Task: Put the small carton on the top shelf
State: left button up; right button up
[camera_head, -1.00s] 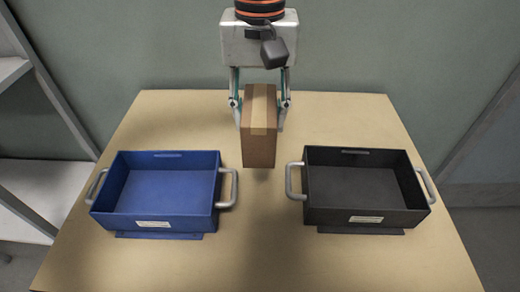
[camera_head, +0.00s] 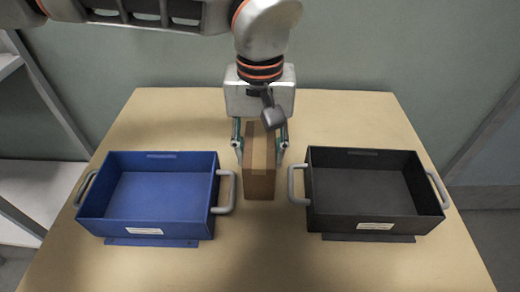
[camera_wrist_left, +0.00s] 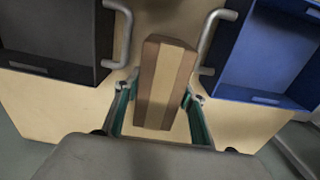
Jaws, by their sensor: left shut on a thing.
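The small carton (camera_head: 260,182) is a tall brown box with a paler tape stripe down its middle. My left gripper (camera_head: 260,146) points down from behind, shut on the carton with one finger on each side. The carton also shows between the fingers in the left wrist view (camera_wrist_left: 164,85). Part of a grey shelf unit (camera_head: 8,66) shows at the left edge, cut off, so I cannot tell which board is the top one. My right gripper is not in view.
A blue tray (camera_head: 146,226) with handles lies left of the carton and a black tray (camera_head: 375,226) lies right of it; both look empty. Their inner handles are close to the carton. The wooden table (camera_head: 350,115) is bare behind the trays. A wall closes the back.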

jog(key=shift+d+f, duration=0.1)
pick_arm(q)
jog(key=o, duration=1.1)
jog(key=shift+f, duration=0.1)
jog(key=shift+o, duration=0.8)
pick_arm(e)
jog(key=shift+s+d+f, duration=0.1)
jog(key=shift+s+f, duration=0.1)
